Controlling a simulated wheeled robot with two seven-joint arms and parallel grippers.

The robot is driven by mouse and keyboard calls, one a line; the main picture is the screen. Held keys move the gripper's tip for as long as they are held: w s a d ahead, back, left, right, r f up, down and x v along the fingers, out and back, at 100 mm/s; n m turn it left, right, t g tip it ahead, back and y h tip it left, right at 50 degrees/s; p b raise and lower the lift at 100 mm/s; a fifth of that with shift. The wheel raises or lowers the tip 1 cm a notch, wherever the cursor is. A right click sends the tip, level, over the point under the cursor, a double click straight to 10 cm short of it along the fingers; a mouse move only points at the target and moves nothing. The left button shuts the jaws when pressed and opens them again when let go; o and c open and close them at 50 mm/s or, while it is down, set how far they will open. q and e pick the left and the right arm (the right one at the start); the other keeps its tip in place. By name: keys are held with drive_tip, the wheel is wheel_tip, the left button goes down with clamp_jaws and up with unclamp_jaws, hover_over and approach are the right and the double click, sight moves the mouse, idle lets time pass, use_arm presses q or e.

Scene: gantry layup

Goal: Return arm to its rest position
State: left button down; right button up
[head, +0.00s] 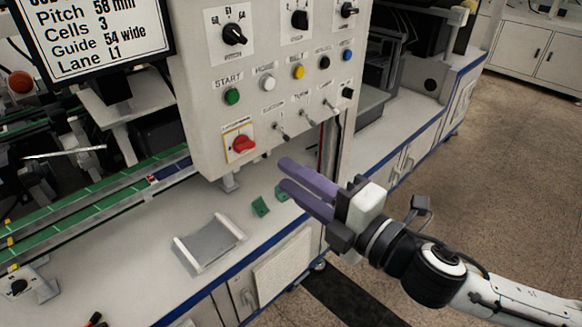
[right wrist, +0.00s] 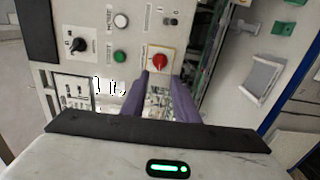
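My right arm comes in from the lower right of the head view. Its right gripper (head: 283,174) has two purple fingers with a gap between them and nothing held. It hangs in the air in front of the lower right of the control panel (head: 205,90), above the bench's right edge. In the right wrist view the two purple fingers (right wrist: 160,76) are apart, pointing toward the panel by the red rotary switch (right wrist: 160,61). My left gripper is in neither view.
The red switch on its yellow plate (head: 240,144) and the green start button (head: 232,96) are on the panel. A grey tray with white rails (head: 209,243) and small green blocks (head: 261,206) lie on the bench. Open floor (head: 510,170) is at the right.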

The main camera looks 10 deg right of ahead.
drive_tip(key=s+d+f+m+g+h, duration=0.25)
drive_tip(key=f+m+h, duration=0.25)
drive_tip(key=f+m, duration=1.1)
drive_tip(key=s+d+f+m+g+h, duration=0.1)
drive_tip(key=s+d+f+m+g, duration=0.1)
drive_tip(key=s+f, duration=0.6)
drive_tip(key=s+d+f+m+g+h, duration=0.1)
drive_tip(key=s+d+f+m+h, duration=0.1)
drive_tip(key=s+d+f+m, duration=0.3)
drive_tip(key=s+f, duration=0.4)
drive_tip(key=f, duration=0.5)
drive_tip(key=shift+s+d+f+g, duration=0.15)
drive_tip(key=shift+d+f+g, duration=0.15)
drive_tip(key=shift+g, duration=0.05)
